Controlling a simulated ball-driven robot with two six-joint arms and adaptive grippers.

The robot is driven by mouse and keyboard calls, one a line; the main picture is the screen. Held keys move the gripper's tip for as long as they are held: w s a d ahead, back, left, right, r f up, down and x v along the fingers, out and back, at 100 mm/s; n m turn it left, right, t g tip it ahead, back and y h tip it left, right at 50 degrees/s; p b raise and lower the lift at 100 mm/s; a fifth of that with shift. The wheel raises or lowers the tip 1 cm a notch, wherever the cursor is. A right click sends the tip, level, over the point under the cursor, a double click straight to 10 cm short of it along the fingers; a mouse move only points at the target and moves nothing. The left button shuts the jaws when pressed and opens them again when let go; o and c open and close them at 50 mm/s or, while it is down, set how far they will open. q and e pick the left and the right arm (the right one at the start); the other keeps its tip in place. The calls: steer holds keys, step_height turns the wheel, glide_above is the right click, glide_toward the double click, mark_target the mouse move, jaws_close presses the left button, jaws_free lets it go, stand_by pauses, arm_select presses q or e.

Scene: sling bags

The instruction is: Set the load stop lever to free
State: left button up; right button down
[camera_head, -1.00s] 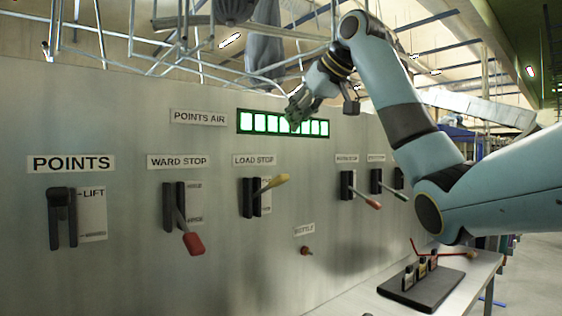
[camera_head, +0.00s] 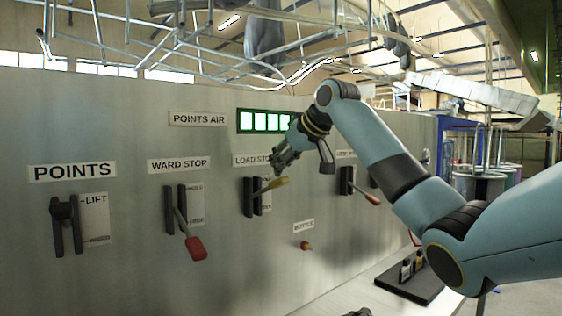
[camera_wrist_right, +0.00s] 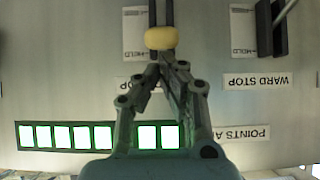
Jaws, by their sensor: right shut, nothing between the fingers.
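The load stop lever (camera_head: 272,184) has a yellow handle and juts out to the right, tilted slightly up, from between two dark upright plates under the LOAD STOP label (camera_head: 250,160). My right gripper (camera_head: 279,168) is shut and empty, just above the handle's tip. In the right wrist view, which is upside down, the yellow knob (camera_wrist_right: 161,38) lies just beyond the closed fingertips (camera_wrist_right: 168,58). I cannot tell whether they touch. Part of the lever's label plate (camera_wrist_right: 135,33), with HELD on it, shows there.
The ward stop lever (camera_head: 194,246) with a red handle hangs low to the left. The points lever (camera_head: 63,210) is further left. Another red-handled lever (camera_head: 372,199) sits right, near my arm. A small bottle knob (camera_head: 306,245) is below. A lit green indicator (camera_head: 258,122) is above.

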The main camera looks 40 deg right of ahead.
steer(key=shift+s+f+t+b, duration=0.25)
steer(key=shift+f+t+b, duration=0.3)
steer(key=shift+b, duration=0.5)
steer(key=shift+r, duration=0.1)
steer(key=shift+s+f+t+b, duration=0.3)
steer(key=shift+t+b, duration=0.25)
steer(key=shift+b, duration=0.35)
step_height(320, 180, down, 12)
steer(key=s+t+b, duration=0.2)
steer(key=t+b, duration=0.4)
steer(key=b, duration=1.3)
steer(key=shift+s+t+y, duration=0.2)
steer(key=shift+t+y, duration=0.1)
steer(key=shift+t, duration=0.1)
steer(key=shift+d+f, duration=0.1)
steer(key=shift+f, duration=0.05)
